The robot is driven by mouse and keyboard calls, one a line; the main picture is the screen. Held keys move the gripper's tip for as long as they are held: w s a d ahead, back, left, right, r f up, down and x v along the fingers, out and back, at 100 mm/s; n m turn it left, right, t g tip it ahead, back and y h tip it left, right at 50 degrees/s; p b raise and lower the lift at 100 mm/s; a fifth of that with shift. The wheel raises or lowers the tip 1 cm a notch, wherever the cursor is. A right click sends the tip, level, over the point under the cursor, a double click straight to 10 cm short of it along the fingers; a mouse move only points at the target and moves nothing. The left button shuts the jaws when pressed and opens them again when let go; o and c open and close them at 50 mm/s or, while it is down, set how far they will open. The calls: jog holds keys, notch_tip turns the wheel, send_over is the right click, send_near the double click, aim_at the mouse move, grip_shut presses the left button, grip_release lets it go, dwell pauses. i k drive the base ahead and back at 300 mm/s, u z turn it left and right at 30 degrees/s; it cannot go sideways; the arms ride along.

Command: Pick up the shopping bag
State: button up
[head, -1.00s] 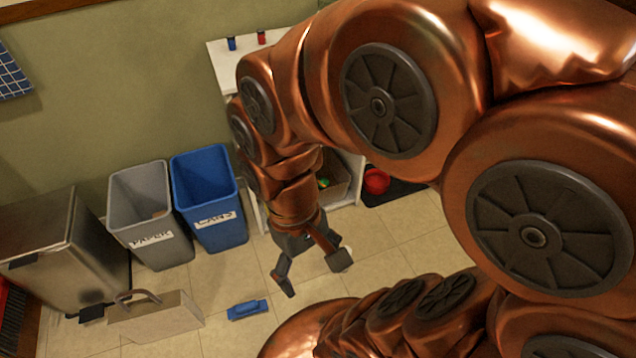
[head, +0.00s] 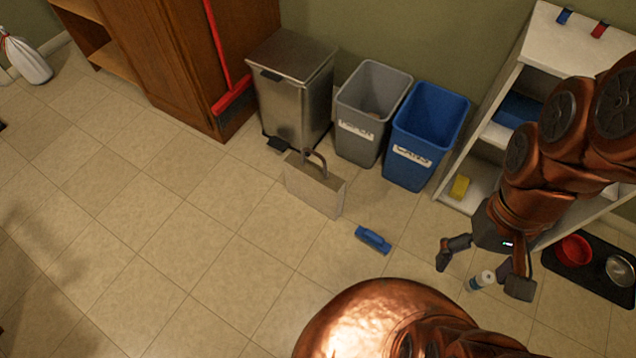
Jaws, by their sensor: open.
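The shopping bag (head: 314,190) is a beige, boxy bag with a dark curved handle on top. It stands upright on the tiled floor in the head view, in front of the metal pedal bin. My gripper (head: 481,273) is at the right, its dark fingers spread apart. It is well to the right of the bag and apart from it.
A blue object (head: 373,240) lies on the floor right of the bag. The metal bin (head: 291,92), grey paper bin (head: 366,125) and blue cans bin (head: 421,140) stand behind. A white shelf (head: 478,183) is at the right. Floor to the left is clear.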

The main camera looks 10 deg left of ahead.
aim_at(312, 184)
jog(key=u, duration=1.95)
jog(key=i, duration=0.75)
jog(key=z, duration=0.1)
